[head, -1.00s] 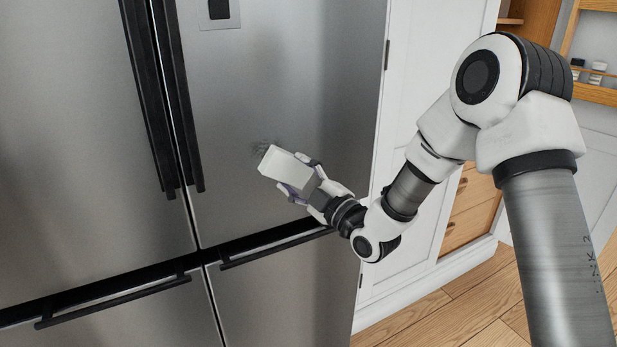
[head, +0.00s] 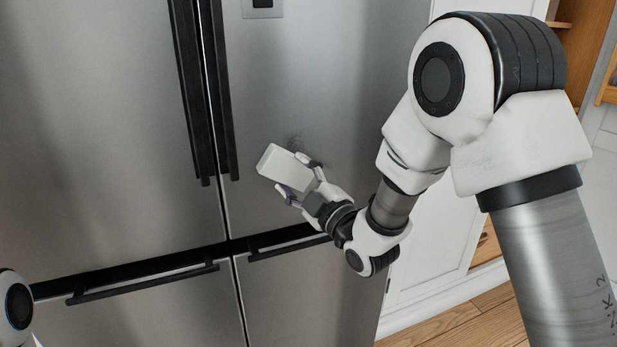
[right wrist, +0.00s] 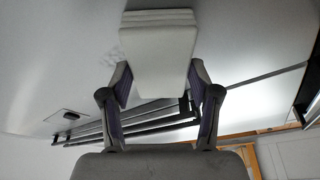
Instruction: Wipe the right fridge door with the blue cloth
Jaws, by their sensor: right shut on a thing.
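My right gripper (head: 305,182) is shut on a pale grey-white block-shaped item (head: 284,168); no blue cloth shows. The right wrist view shows the item (right wrist: 157,45) between the two fingers (right wrist: 160,100). The right fridge door (head: 330,70) is brushed steel and closed. A faint dark smudge (head: 296,141) is on it, just above and right of the held item in the head view. The smudge (right wrist: 112,53) also shows left of the item in the right wrist view. I cannot tell whether the item touches the door. My left gripper is out of view.
Long black upright handles (head: 222,100) stand out between the two upper doors. Black horizontal handles (head: 285,245) cross below the held item. A dispenser panel (head: 262,8) is at the top. A white cabinet (head: 440,245) stands to the right, above wooden floor (head: 440,322).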

